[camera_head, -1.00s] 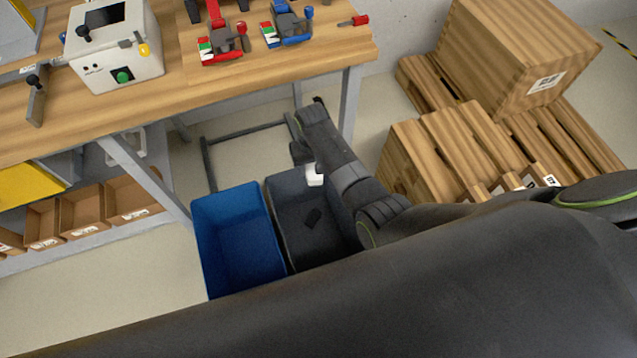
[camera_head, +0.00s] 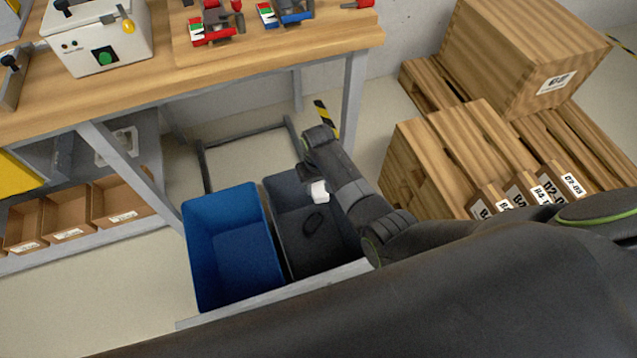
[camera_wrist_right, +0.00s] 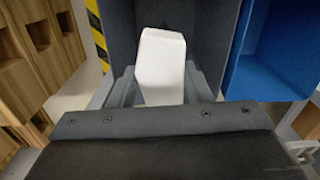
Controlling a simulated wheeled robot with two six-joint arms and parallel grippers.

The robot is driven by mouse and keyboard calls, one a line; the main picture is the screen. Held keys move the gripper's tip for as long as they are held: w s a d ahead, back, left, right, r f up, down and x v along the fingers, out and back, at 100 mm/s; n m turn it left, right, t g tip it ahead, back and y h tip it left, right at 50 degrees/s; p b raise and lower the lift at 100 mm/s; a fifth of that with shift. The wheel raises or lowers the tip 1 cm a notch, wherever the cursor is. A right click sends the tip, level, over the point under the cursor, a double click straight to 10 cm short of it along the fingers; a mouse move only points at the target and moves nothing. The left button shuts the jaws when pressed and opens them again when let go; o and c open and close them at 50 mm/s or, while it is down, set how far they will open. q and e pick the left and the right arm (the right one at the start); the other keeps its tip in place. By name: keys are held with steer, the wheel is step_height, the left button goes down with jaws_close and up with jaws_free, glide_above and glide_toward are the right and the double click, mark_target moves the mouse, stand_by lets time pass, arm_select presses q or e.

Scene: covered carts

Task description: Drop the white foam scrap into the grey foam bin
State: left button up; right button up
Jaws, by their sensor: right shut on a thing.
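The white foam scrap (camera_head: 319,192) is a small white block. My right gripper (camera_head: 312,187) is shut on it and holds it over the grey foam bin (camera_head: 288,218). In the right wrist view the scrap (camera_wrist_right: 161,62) sits between the two fingers of the right gripper (camera_wrist_right: 160,88), with the grey bin's wall (camera_wrist_right: 206,40) behind it. A dark shape, perhaps a shadow or an item, shows inside the grey bin. My left gripper is not in view.
A blue bin (camera_head: 235,248) stands directly left of the grey bin. A workbench (camera_head: 150,88) with a white control box (camera_head: 97,38) stands behind and left. Wooden crates (camera_head: 445,155) and pallets stand to the right. Cardboard boxes (camera_head: 68,217) line the lower shelf.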

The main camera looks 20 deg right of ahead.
mark_target(318, 185)
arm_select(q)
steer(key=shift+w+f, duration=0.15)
arm_select(e)
steer(key=shift+f, duration=0.25)
steer(key=o, duration=1)
steer(key=shift+o, duration=0.2)
steer(key=shift+r, duration=0.15)
steer(key=shift+r, duration=0.35)
arm_select(q)
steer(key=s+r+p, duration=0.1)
steer(key=p, duration=0.1)
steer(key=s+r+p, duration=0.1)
steer(key=p, duration=0.1)
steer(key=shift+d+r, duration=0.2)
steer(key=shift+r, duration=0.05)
arm_select(e)
step_height(318, 185, up, 16)
steer(key=shift+r, duration=0.25)
